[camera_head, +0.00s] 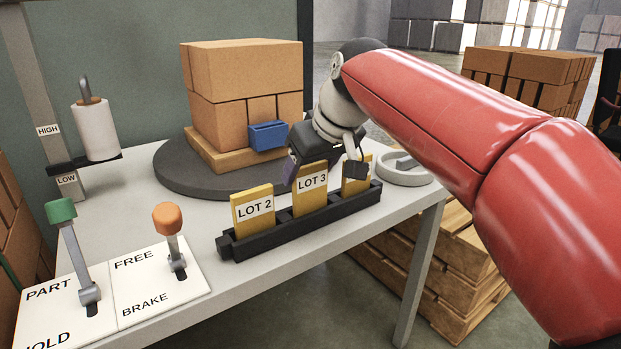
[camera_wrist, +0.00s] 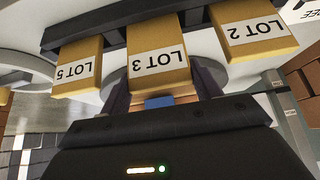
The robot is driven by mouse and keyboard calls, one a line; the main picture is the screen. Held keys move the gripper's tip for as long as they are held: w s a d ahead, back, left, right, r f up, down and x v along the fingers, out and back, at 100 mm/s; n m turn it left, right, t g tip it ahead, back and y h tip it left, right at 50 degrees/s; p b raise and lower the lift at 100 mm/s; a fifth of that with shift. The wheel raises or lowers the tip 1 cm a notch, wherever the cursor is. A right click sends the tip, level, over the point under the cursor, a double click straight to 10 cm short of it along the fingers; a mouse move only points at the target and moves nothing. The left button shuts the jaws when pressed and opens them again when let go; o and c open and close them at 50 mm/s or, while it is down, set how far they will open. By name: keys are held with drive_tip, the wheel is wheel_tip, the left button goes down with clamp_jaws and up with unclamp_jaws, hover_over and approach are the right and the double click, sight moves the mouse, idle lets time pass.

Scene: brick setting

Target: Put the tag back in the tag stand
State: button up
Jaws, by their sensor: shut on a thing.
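The black tag stand (camera_head: 300,222) lies along the table's front edge and holds yellow tags in a row. The LOT 2 tag (camera_head: 253,208) is at its left, and the LOT 5 tag (camera_wrist: 77,70) at its other end. The LOT 3 tag (camera_head: 311,184) is upright in the middle, its lower edge at the stand; I cannot tell whether it is fully seated. My gripper (camera_wrist: 160,82) is shut on the LOT 3 tag, one finger on each side in the wrist view.
Cardboard boxes (camera_head: 242,80) with a blue bin (camera_head: 268,135) stand on a dark round turntable (camera_head: 172,178) behind the stand. A grey ring-shaped dish (camera_head: 404,180) is at the right. Two levers, green-topped (camera_head: 61,211) and orange-topped (camera_head: 167,218), are at front left.

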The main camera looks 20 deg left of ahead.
drive_tip(key=shift+f, duration=0.55)
drive_tip(key=o, duration=1)
drive_tip(key=shift+f, duration=0.15)
